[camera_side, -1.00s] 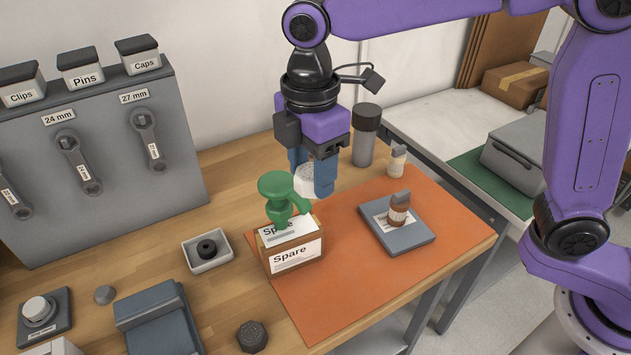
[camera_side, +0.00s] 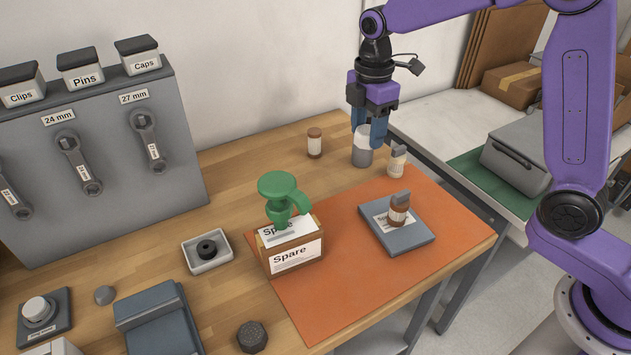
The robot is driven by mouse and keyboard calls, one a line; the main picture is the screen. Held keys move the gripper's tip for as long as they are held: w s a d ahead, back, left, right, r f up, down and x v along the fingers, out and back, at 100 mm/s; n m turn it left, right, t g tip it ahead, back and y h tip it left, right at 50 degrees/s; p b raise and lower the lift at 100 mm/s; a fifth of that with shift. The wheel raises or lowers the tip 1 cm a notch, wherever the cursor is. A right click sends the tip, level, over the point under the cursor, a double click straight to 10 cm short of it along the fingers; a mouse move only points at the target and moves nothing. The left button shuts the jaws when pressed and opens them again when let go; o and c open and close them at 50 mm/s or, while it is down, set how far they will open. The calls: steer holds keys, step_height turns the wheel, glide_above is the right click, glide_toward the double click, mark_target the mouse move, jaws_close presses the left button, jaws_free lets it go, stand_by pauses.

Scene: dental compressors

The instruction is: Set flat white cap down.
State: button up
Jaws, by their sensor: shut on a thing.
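My gripper (camera_side: 368,135) points down at the back right of the wooden bench, its blue fingers shut on the flat white cap (camera_side: 362,131). The cap shows as a pale patch between the fingers, partly hidden by them. It appears right at the upper part of a grey cylindrical canister (camera_side: 362,157), in front of or over its dark top. I cannot tell whether the cap touches the canister.
A brown-capped bottle (camera_side: 315,143) stands left of the canister, a small pale bottle (camera_side: 397,162) to its right. A green clamp-like object (camera_side: 279,187) sits on the Spare box (camera_side: 292,250). A grey plate (camera_side: 410,240) holding a brown bottle (camera_side: 398,211) lies on the orange mat (camera_side: 300,305).

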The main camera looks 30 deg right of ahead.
step_height(320, 180, down, 6)
glide_above(315, 181)
steer(key=s, duration=0.2)
steer(key=f, duration=0.8)
steer(key=shift+w+d, duration=0.15)
steer(key=shift+d, duration=0.05)
steer(key=shift+w+a+f, duration=0.2)
steer(key=shift+w+f, duration=0.6)
steer(key=shift+f, duration=1.55)
steer(key=shift+f, duration=0.15)
steer(key=o, duration=1)
steer(key=shift+o, duration=0.2)
